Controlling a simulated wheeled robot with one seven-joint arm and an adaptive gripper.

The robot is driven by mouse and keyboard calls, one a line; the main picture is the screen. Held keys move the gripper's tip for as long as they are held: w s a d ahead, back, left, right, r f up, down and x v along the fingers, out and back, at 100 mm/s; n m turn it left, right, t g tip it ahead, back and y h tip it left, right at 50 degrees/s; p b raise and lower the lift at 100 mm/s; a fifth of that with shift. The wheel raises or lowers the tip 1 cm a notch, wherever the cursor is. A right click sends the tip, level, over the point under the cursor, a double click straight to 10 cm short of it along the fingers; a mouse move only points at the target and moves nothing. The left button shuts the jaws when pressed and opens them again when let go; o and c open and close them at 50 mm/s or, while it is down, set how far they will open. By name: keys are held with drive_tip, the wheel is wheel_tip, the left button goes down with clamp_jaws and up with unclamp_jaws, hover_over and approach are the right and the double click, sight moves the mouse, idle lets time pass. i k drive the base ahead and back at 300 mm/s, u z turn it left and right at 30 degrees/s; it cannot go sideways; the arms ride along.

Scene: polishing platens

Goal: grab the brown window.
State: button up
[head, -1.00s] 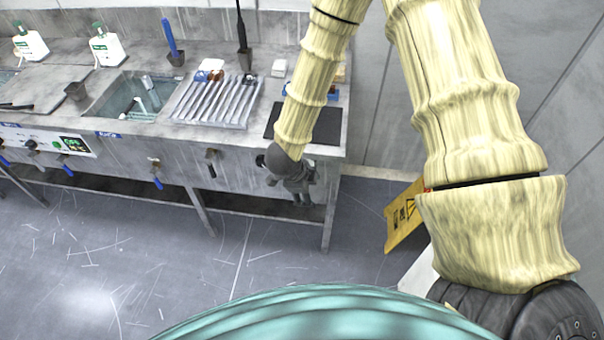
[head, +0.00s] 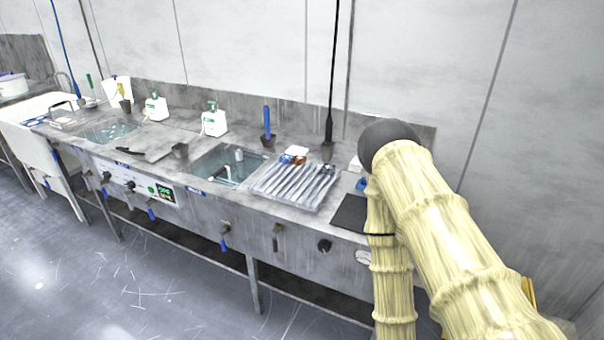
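I cannot make out a window as such. My gripper is not in view. My pale yellow arm stands at the right of the head view and hides the counter's right end.
The long grey counter (head: 215,207) holds a sunken basin (head: 222,165), white pump bottles (head: 215,121), a blue-handled brush (head: 267,122) in a dark holder and a black mat (head: 349,212). Knobs and levers stick out in front. The floor before it is clear.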

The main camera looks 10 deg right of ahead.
sight(299, 160)
drive_tip(key=k, duration=0.25)
drive_tip(key=z, duration=1.15)
drive_tip(key=i, duration=1.2)
drive_tip(key=u, duration=1.7)
